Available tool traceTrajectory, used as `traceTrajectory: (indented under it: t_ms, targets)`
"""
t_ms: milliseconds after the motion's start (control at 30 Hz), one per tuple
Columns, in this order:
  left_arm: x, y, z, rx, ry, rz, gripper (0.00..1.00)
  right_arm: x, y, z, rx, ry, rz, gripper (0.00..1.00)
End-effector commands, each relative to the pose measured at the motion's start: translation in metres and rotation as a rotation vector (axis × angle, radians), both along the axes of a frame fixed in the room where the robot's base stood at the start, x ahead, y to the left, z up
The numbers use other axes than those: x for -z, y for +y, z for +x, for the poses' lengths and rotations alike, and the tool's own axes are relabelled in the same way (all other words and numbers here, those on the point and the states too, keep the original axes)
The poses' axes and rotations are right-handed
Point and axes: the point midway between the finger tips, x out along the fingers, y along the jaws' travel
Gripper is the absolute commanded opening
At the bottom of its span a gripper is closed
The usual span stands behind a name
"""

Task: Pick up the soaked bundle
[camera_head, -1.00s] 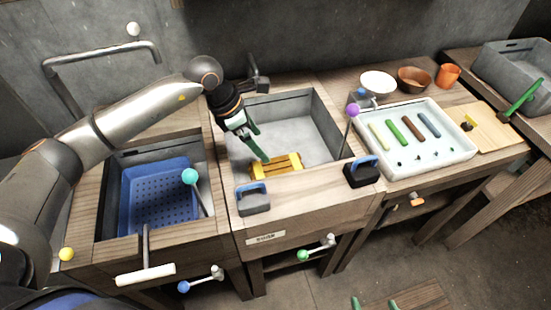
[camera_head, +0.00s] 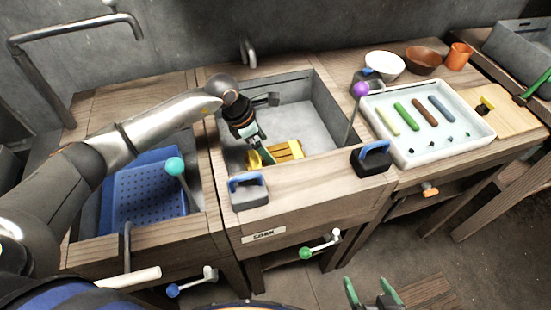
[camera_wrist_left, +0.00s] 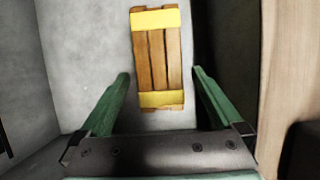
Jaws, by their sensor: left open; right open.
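The soaked bundle (camera_head: 275,153) is a set of brown wooden strips with yellow bands at both ends. It lies on the floor of the grey soak basin (camera_head: 310,115), near its front wall. In the left wrist view the bundle (camera_wrist_left: 157,58) lies ahead of and between the two green fingers. My left gripper (camera_head: 259,157) is open and empty, reaching down into the basin at the bundle's left end. In the wrist view a gap shows on both sides, and the left gripper (camera_wrist_left: 160,85) is apart from the bundle. My right gripper (camera_head: 372,292) is open and empty at the bottom edge, low in front of the benches.
A blue perforated tray (camera_head: 150,200) sits in the left basin. Blue-handled blocks stand on the front rim, one left (camera_head: 248,190) and one right (camera_head: 371,158). A white tray (camera_head: 425,145) with coloured sticks is at right. A purple-knobbed lever (camera_head: 361,89) rises at the basin's right side.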

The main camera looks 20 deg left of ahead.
Motion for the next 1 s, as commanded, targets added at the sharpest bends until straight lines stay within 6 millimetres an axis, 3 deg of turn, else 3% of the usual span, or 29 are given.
traceTrajectory:
  t_ms: [300, 600, 1000]
  targets:
    - [0.038, -0.017, 0.013, 0.001, 0.002, -0.001, 1.0, 0.001, 0.0, 0.002, -0.001, -0.003, -0.001, 1.0]
    - [0.041, -0.018, 0.014, 0.001, 0.0, 0.0, 0.99, 0.001, 0.0, 0.003, -0.001, -0.003, -0.001, 1.0]
    - [0.041, -0.018, 0.014, 0.0, 0.001, -0.001, 0.54, 0.001, 0.001, 0.003, -0.002, -0.003, 0.0, 1.0]
